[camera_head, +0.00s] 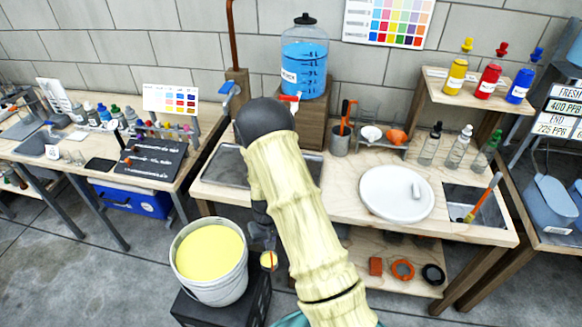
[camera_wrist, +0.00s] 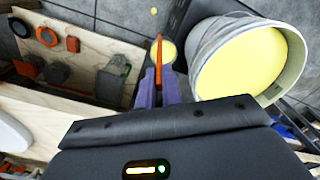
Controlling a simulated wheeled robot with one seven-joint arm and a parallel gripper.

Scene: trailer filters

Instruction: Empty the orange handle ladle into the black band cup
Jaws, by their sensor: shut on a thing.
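My gripper (camera_wrist: 158,88) is shut on the orange handle of the ladle (camera_wrist: 159,50). The ladle's round bowl (camera_head: 268,261) shows yellow inside, and it hangs just right of the white bucket (camera_head: 196,288) in the head view. The bucket holds yellow liquid, and in the wrist view (camera_wrist: 203,62) it is close beside the ladle, to the right. My arm covers part of the middle bench in the head view. I cannot make out a cup with a black band in either view.
The bucket stands on a black box (camera_head: 252,303). The bench (camera_head: 340,180) carries a white round plate (camera_head: 385,205), bottles and a blue-liquid tank (camera_head: 304,68). Its lower shelf (camera_head: 375,245) holds an orange ring (camera_head: 402,261) and a black ring (camera_head: 433,266). A yellow spot (camera_wrist: 154,10) shows beyond the ladle.

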